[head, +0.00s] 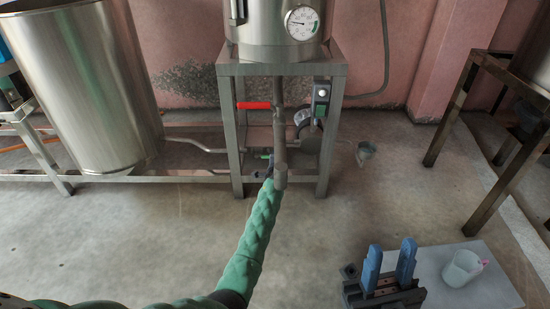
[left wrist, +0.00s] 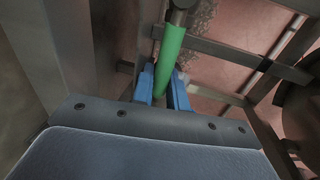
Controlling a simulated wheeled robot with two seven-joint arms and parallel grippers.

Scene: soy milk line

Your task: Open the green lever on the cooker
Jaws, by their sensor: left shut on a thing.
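The cooker (head: 262,30) is a steel vessel on a square metal stand. The green lever (left wrist: 172,42) runs between the blue fingers of my left gripper (left wrist: 162,88) in the left wrist view, and the gripper is shut on it. In the head view only a small bit of green lever (head: 264,156) shows below the cooker, beside its vertical outlet pipe. My left gripper is mostly hidden there behind my green-sleeved forearm and the pipe. My right gripper (head: 389,256) is open and empty at the lower right, fingers pointing up.
A red lever (head: 254,105) sits higher on the pipe, inside the stand. Stand legs are close to my left gripper. A white cup (head: 462,268) stands on a pale board (head: 497,289) beside my right gripper.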

